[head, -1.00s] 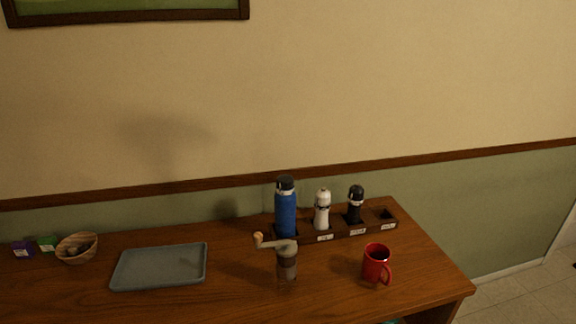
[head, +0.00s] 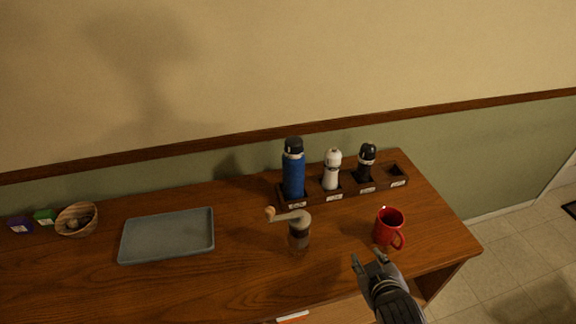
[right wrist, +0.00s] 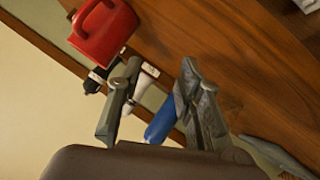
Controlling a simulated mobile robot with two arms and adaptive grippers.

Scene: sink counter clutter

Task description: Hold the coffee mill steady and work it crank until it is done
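The coffee mill (head: 299,235) stands upright on the wooden counter, left of the red mug. Its crank (head: 289,216) points left and ends in a light wooden knob (head: 270,213). My right gripper (head: 369,260) is in front of the counter's front edge, below the red mug and right of the mill. Its fingers are apart with nothing between them, as the right wrist view (right wrist: 158,85) also shows. The mill cannot be made out in the right wrist view. My left gripper is not in view.
The red mug (head: 388,228) stands close beyond my right gripper. A dark rack (head: 335,196) behind the mill holds a blue bottle (head: 293,175), a white shaker (head: 332,170) and a black one (head: 366,162). A grey tray (head: 166,236) and a wooden bowl (head: 77,219) are at left.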

